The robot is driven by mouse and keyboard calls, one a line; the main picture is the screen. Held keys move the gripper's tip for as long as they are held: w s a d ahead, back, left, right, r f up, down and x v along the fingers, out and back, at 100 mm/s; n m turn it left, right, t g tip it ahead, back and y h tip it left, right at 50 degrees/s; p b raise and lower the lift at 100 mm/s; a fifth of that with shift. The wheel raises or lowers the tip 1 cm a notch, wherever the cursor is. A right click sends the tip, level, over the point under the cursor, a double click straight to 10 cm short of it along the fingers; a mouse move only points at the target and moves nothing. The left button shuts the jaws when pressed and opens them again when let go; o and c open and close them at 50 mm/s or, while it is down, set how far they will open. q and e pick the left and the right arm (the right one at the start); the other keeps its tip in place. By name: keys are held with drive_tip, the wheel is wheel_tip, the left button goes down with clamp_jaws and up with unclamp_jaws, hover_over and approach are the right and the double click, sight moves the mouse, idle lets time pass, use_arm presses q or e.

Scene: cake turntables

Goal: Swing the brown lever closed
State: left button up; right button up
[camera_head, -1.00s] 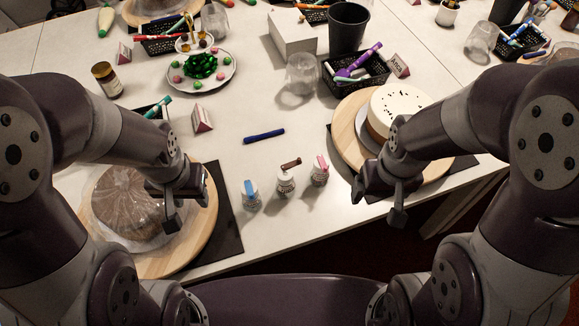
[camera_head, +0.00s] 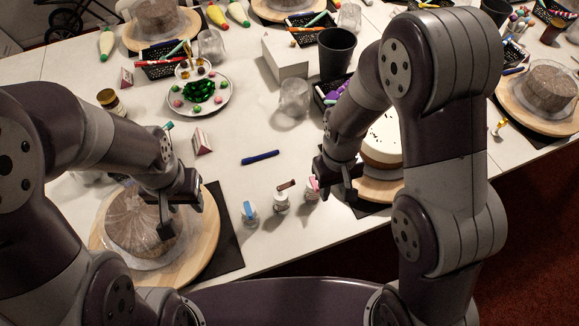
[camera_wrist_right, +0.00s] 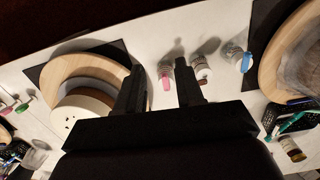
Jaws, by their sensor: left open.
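My left gripper (camera_head: 182,208) is open over the wrapped cake (camera_head: 140,222), away from the bottles.
A blue pen (camera_head: 260,158) lies behind the bottles. A white cake (camera_head: 384,140) on a round wooden turntable stands behind my right gripper. A clear cup (camera_head: 294,97) and a black cup (camera_head: 338,52) stand farther back. The table's front edge is close to the bottles.

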drive_tip(key=w+a+n+p, duration=0.2)
drive_tip(key=w+a+p, duration=0.2)
drive_tip(key=w+a, duration=0.35)
drive_tip(key=n, duration=0.1)
hover_over(293, 180)
drive_tip(key=shift+t, duration=0.3)
drive_tip(key=f, duration=0.6)
drive_tip(key=shift+s+f+p, duration=0.1)
drive_tip(key=shift+s+p, duration=0.1)
drive_tip(key=shift+p, duration=0.15)
drive_tip(key=f, duration=0.2)
drive_tip(key=f+p, duration=0.1)
drive_tip(key=f, duration=0.4)
drive_tip(key=shift+w+p, duration=0.25)
drive_tip(key=shift+p, duration=0.15)
use_arm(q)
wheel_tip(293, 180, up, 10)
drive_tip(key=shift+f, duration=0.15)
use_arm(e)
drive_tip(key=shift+s+f, duration=0.1)
drive_tip(key=shift+f, duration=0.3)
use_arm(q)
drive_tip(key=shift+a, duration=0.1)
drive_tip(key=shift+w, duration=0.1)
use_arm(e)
clamp_jaws()
